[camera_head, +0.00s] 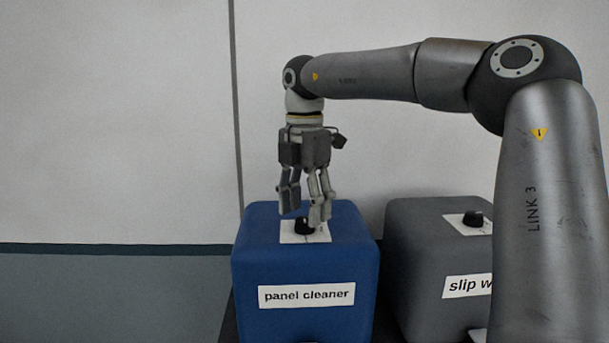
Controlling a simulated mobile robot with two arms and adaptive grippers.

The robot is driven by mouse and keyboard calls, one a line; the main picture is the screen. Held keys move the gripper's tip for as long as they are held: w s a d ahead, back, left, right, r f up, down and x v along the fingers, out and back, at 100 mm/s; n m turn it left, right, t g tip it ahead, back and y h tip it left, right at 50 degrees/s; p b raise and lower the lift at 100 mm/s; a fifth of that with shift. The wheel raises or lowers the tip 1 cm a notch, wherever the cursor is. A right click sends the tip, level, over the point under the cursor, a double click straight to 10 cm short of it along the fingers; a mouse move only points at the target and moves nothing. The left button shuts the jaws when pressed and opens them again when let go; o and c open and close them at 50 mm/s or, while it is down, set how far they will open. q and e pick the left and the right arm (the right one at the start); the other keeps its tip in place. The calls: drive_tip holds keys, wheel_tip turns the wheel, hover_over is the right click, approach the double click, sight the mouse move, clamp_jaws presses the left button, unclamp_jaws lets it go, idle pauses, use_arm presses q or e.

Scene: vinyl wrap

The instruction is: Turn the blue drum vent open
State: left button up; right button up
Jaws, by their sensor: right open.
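The blue drum (255,255) is a rounded blue block labelled "panel cleaner", standing low in the middle of the view. Its vent (303,226) is a small black knob on a white plate on the drum's top. My right gripper (306,218) points down just above the plate, its fingers apart on either side of the knob as seen from here. It is open, and whether a finger touches the knob I cannot tell. The finger on the right covers part of the plate. My left gripper is not in view.
A grey drum (420,240), its label starting "slip w", stands close on the right with its own black knob (473,218) on a white plate. My right arm hides its right part. A pale panelled wall (120,120) is behind. The space left of the blue drum is clear.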

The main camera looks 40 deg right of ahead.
sight(304, 219)
wheel_tip(304, 219, up, 10)
idle(0.4)
drive_tip(key=shift+r, duration=0.1)
drive_tip(key=shift+a, duration=0.1)
idle(0.4)
